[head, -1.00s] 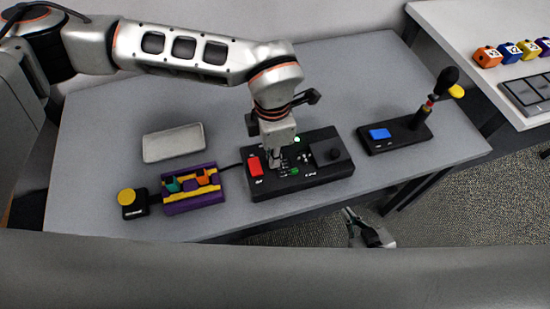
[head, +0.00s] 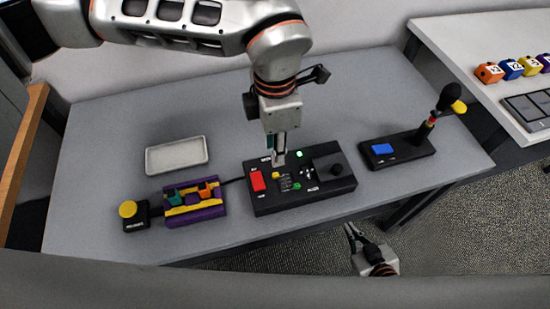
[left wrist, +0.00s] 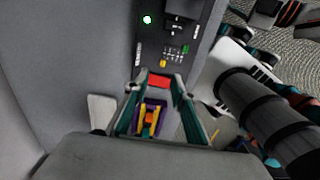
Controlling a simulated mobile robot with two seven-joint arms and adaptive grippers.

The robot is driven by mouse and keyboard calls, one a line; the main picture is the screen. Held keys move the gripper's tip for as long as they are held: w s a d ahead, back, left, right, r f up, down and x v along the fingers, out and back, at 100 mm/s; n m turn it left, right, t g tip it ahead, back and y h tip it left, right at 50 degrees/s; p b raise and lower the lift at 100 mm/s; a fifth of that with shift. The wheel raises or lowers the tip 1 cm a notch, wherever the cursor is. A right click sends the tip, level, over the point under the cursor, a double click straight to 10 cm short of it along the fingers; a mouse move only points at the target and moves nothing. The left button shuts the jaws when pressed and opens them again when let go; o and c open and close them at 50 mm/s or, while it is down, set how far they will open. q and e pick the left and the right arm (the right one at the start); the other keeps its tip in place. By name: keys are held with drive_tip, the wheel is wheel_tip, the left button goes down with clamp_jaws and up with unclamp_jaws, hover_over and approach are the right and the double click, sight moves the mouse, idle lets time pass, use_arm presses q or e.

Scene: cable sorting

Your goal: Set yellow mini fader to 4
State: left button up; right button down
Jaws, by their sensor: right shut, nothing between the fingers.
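The black control box (head: 325,196) lies on the grey table. Its small yellow fader cap (head: 276,175) sits near the upper end of a marked scale; in the left wrist view the yellow cap (left wrist: 163,63) also shows. A green cap (head: 297,186) is beside the scale. My left gripper (head: 278,158) hangs over the box, its tips just behind the yellow cap in the head view, apparently above the panel. In the left wrist view its teal-padded fingers (left wrist: 156,84) are spread with nothing held. My right gripper (head: 352,236) is shut and empty, low beyond the table's front edge.
A purple-yellow holder (head: 197,211), yellow button box (head: 128,210) and grey tray (head: 177,155) stand left. A joystick base (head: 408,153) with blue button stands right.

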use_arm(q)
drive_tip(key=shift+r, duration=1.75)
